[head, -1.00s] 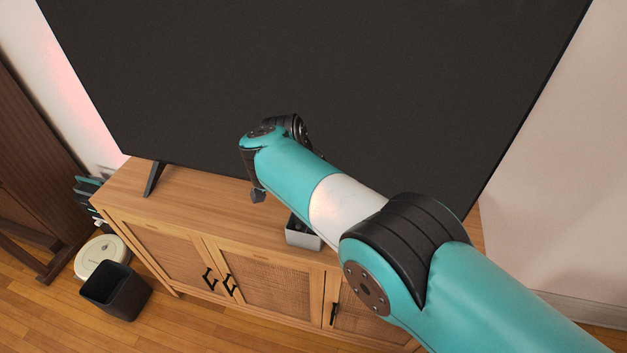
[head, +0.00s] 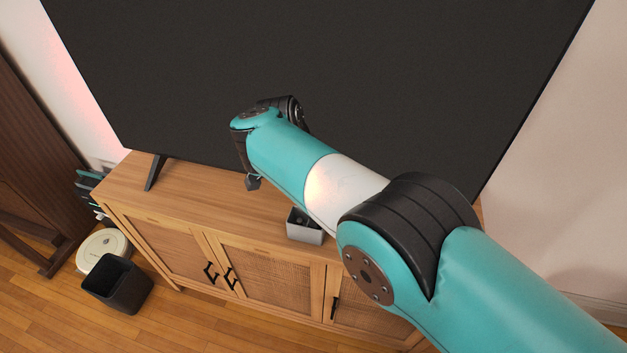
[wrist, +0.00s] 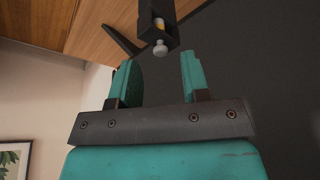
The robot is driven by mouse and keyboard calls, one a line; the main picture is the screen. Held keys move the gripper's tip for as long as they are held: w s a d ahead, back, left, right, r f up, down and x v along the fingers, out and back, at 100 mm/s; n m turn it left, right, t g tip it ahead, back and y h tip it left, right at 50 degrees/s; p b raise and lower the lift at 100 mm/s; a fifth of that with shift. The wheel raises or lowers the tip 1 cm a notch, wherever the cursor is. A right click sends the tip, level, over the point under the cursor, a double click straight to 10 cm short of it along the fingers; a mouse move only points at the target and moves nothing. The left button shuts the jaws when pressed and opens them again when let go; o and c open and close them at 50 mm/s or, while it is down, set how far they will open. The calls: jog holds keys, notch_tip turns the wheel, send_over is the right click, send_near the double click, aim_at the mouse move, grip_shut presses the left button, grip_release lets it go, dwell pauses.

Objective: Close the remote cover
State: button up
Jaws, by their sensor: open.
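In the wrist view, my gripper (wrist: 160,62) is open, with two teal fingers apart and nothing between them. A dark, boxy object (wrist: 147,27) is beyond the fingertips at the top of the view, with a whitish knob and a bit of yellow showing. It may be the remote, but I cannot tell whether its cover is open. In the head view, my gripper (head: 252,182) seems to be the small dark part above the cabinet top; its fingers are not clear. No remote is clearly recognisable there.
A wooden cabinet (head: 195,207) carries a large black television (head: 330,80) on a dark leg (head: 154,172). A small grey box (head: 305,235) with dark contents stands near the cabinet's front edge, partly behind my arm. A black bin (head: 118,284) is on the floor.

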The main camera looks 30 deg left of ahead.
jog(key=p+v, duration=1.2)
jog(key=v, duration=0.2)
jog(key=shift+s+r, duration=0.25)
jog(key=shift+r, duration=0.05)
